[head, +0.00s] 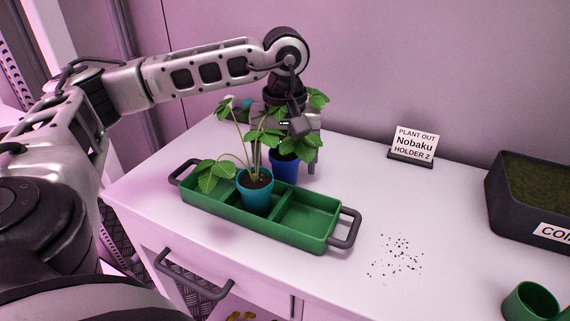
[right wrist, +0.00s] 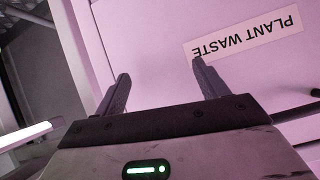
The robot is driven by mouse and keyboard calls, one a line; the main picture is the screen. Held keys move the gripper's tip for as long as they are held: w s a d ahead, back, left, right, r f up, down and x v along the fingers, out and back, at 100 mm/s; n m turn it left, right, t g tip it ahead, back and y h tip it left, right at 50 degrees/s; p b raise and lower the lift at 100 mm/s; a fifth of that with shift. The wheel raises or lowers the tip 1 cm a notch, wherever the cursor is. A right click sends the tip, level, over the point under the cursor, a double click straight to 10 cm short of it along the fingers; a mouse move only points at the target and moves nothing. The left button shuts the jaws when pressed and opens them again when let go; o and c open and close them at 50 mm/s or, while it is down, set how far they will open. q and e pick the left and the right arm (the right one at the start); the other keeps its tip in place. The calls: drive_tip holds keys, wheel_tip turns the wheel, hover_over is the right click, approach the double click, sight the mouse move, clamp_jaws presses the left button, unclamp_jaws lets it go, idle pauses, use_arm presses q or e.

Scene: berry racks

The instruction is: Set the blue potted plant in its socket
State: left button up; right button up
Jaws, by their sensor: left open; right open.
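The blue potted plant (head: 285,168) stands on the white table just behind the green tray, its leaves partly covered by my left gripper. My left gripper (head: 300,150) reaches down from above at this plant; one finger shows to the right of the pot, and whether it touches is unclear. The green tray (head: 287,238) has three compartments. A teal potted plant (head: 254,195) stands in its middle one; the right compartment is empty and the left one is partly under leaves. My right gripper (right wrist: 165,88) is open and empty in the right wrist view.
A sign (head: 413,145) reading "Nobaku holder 2" stands at the back. Dark crumbs (head: 397,258) lie right of the tray. A dark soil bin (head: 520,205) and a green cup (head: 530,302) are at the right. A "plant waste" label (right wrist: 243,36) faces my right gripper.

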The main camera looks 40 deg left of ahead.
use_arm(q)
drive_tip(key=c, duration=1.2)
drive_tip(key=shift+r, duration=0.6)
drive_tip(key=s+d+r+p, duration=0.1)
drive_tip(key=s+d+r, duration=0.8)
drive_tip(key=s+r, duration=0.1)
drive_tip(key=shift+s+d+r, duration=0.2)
drive_tip(key=shift+d+r, duration=0.05)
drive_tip(key=shift+r, duration=0.6)
